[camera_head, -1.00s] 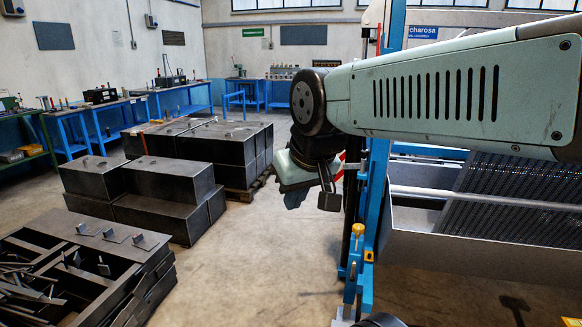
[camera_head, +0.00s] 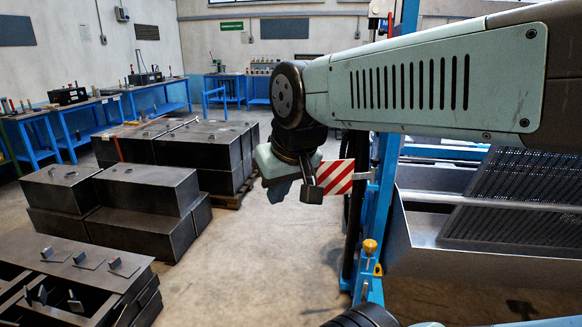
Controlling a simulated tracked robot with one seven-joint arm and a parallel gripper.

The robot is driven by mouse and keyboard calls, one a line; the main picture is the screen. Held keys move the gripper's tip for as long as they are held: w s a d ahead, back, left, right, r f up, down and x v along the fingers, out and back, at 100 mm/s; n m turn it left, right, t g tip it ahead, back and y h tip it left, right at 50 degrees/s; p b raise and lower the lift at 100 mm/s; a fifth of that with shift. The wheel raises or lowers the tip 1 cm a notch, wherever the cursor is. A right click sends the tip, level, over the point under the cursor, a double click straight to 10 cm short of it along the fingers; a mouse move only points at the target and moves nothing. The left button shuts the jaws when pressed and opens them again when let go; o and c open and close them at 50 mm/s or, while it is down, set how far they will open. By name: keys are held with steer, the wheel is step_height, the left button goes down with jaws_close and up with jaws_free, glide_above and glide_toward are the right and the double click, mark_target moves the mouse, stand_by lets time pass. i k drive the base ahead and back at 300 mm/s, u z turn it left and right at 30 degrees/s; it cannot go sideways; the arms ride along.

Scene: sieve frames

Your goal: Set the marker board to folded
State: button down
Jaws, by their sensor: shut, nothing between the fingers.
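The marker board (camera_head: 336,177) is a small red-and-white striped plate. It sticks out to the left of a blue upright post (camera_head: 390,165), on a pale bracket (camera_head: 362,174). Its striped face is towards me. My gripper (camera_head: 312,194) hangs at the end of my arm, right at the board's left edge, and looks shut with nothing held. The gripper overlaps that edge in the picture, and I cannot tell whether they touch.
A yellow-topped knob (camera_head: 370,247) stands low by the post. A grey machine trough with a perforated screen (camera_head: 520,195) fills the right. Dark metal boxes (camera_head: 150,190) stand at left. The floor (camera_head: 260,260) between them is clear.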

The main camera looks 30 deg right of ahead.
mark_target(336, 177)
steer(key=i, duration=1.15)
